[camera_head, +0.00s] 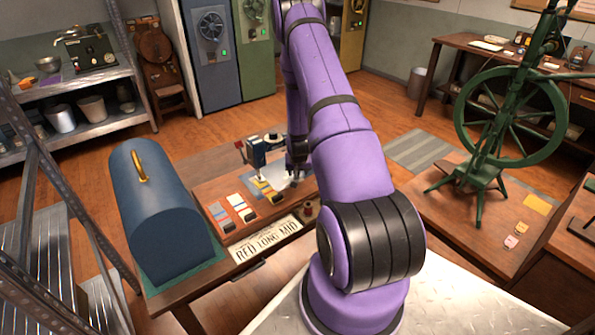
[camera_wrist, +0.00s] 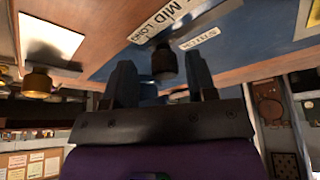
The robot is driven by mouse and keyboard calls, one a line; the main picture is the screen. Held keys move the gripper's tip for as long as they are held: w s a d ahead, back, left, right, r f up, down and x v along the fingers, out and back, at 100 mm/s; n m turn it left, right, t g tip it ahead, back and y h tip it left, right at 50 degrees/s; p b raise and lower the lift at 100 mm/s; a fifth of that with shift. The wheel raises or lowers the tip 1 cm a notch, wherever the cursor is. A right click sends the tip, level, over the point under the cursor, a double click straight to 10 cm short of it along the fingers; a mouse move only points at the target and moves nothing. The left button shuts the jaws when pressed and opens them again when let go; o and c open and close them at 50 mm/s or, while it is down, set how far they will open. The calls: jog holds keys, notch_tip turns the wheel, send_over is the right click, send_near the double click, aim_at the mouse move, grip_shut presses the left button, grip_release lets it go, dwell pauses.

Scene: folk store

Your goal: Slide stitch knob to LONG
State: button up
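In the wrist view a dark round knob (camera_wrist: 165,63) sticks out from a blue panel (camera_wrist: 235,35). A white strip reading MID LONG (camera_wrist: 160,20) lies beside it, and a smaller plate that seems to read STITCH (camera_wrist: 199,38) is just to its right. My gripper (camera_wrist: 162,72) is open, one finger on each side of the knob, with visible gaps; the picture does not show contact. In the head view my gripper (camera_head: 297,163) is low over the bench by a small blue sewing machine (camera_head: 256,154). The knob cannot be made out there.
A blue domed case (camera_head: 165,225) stands on the bench's left. Colour cards (camera_head: 240,207) and a lettered sign (camera_head: 266,240) lie in front of the machine. A brass knob (camera_wrist: 38,83) shows at left in the wrist view. A green spinning wheel (camera_head: 510,117) stands right.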

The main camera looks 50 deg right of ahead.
jog(key=shift+a+r, duration=0.1)
jog(key=shift+r, duration=0.05)
jog(key=v, duration=1)
jog(key=shift+r, duration=0.25)
